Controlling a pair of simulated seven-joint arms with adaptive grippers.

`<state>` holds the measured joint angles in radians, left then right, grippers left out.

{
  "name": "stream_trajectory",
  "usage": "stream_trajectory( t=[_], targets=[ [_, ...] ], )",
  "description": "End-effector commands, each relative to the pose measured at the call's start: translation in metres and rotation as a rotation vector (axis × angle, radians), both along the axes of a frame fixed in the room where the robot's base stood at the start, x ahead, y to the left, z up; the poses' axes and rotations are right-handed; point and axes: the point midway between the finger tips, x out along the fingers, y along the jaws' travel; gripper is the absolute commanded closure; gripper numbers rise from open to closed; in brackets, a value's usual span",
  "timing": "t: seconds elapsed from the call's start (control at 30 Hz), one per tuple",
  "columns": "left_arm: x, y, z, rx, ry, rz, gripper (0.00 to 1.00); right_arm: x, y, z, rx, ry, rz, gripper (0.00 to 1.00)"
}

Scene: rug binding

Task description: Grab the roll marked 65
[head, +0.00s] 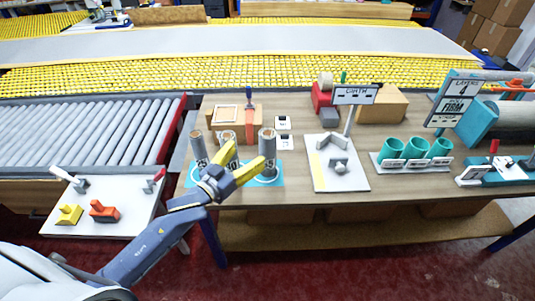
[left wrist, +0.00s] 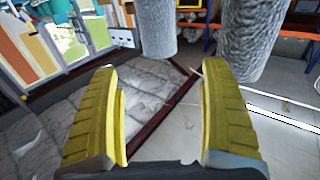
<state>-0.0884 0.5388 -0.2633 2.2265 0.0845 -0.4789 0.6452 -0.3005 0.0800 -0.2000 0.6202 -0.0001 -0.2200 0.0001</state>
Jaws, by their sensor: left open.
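Three upright grey rolls stand on a cyan mat (head: 191,178) on the wooden table in the head view: a left roll (head: 198,147), a middle roll (head: 228,136) and a right roll (head: 267,142). I cannot read a 65 on any of them. My left gripper (head: 247,161) is open in front of the rolls, its yellow fingers partly hiding the middle one. In the left wrist view, the open fingers (left wrist: 160,72) have nothing between them. One grey roll (left wrist: 157,25) shows ahead of the gap and another (left wrist: 250,35) near the right finger. My right gripper is out of view.
A girth sign (head: 355,95) stands on a pale board (head: 350,181) right of the rolls. Teal cups (head: 414,148) stand farther right. A white board (head: 90,222) with yellow and red blocks lies at left, beside a roller conveyor (head: 90,132).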

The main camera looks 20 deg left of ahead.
Motion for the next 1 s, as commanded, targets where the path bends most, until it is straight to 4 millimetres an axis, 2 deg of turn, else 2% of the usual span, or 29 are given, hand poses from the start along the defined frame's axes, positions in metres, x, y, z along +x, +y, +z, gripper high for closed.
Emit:
stream_trajectory(
  t=[0.1, 0.3, 0.67, 1.0],
  targets=[
    [0.018, -0.006, 0.001, -0.001, -0.003, 0.0, 0.2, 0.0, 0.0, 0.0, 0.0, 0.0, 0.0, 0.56],
    [0.041, -0.015, 0.0, 0.0, -0.001, 0.0, 0.2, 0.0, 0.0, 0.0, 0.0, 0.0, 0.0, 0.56],
    [0.057, -0.02, 0.0, 0.0, -0.001, 0.0, 0.2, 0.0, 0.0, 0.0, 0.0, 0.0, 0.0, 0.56],
    [0.093, -0.033, -0.001, -0.001, -0.001, -0.001, 0.2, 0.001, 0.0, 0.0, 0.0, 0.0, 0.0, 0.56]
  ],
)
